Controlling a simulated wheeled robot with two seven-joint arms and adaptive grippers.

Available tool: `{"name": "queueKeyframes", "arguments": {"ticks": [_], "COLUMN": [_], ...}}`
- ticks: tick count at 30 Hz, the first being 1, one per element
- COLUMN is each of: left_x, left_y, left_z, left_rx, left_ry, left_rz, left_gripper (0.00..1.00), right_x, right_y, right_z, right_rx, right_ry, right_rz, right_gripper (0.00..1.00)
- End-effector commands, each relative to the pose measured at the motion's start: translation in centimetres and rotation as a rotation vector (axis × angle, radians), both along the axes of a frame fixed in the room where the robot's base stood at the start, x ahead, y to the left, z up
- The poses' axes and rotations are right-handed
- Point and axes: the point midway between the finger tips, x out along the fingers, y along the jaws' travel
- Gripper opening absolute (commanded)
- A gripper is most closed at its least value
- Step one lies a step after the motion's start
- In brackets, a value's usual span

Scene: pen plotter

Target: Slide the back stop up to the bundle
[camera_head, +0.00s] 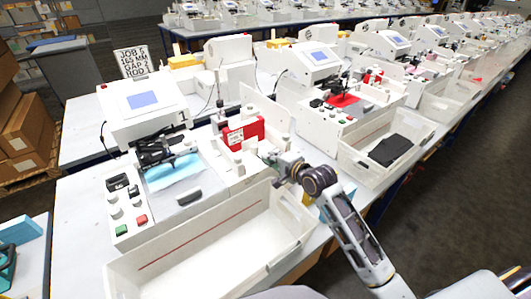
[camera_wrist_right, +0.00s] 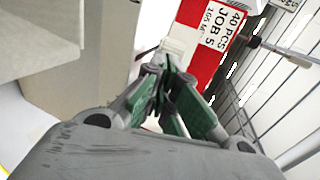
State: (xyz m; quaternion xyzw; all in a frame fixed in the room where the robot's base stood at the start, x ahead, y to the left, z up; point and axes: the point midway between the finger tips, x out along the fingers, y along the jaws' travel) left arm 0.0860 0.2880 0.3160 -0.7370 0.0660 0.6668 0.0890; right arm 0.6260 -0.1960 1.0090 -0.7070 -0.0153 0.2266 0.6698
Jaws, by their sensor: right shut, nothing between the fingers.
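The bundle (camera_head: 255,129) is a red block with a white label, standing in the white fixture right of the plotter's screen. In the right wrist view the bundle (camera_wrist_right: 203,67) shows its red side and a label reading "40 PCS JOB 5". My right gripper (camera_head: 272,159) is in front of the bundle, low by the fixture's near right side. In the wrist view its green-padded fingers (camera_wrist_right: 166,68) are shut and empty, with their tips at a small pale block (camera_wrist_right: 178,47) beside the bundle. I cannot tell for sure whether that block is the back stop. My left gripper is out of view.
A large white bin (camera_head: 210,250) lies in front, open and seemingly empty. A beige wall (camera_wrist_right: 85,70) stands close left of my fingers. A metal rod (camera_wrist_right: 275,48) is at their right.

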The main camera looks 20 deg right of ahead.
Motion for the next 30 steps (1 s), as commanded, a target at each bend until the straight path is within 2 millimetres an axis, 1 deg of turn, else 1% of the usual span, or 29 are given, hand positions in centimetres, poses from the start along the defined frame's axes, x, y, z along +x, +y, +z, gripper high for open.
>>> {"name": "queueKeyframes", "arguments": {"ticks": [6, 12, 30], "left_x": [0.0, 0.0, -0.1], "left_y": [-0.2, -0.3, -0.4], "left_z": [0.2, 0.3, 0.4], "left_rx": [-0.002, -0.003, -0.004], "left_ry": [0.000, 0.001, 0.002], "left_rz": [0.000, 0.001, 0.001], "left_gripper": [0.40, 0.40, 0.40], "right_x": [1.6, 2.6, 3.1], "right_y": [0.6, 1.0, 1.1], "right_z": [0.1, 0.0, 0.1], "right_rx": [0.000, 0.000, 0.001], "right_ry": [0.000, 0.001, 0.000], "right_rz": [0.000, 0.001, 0.000], "right_gripper": [0.00, 0.00, 0.00]}}
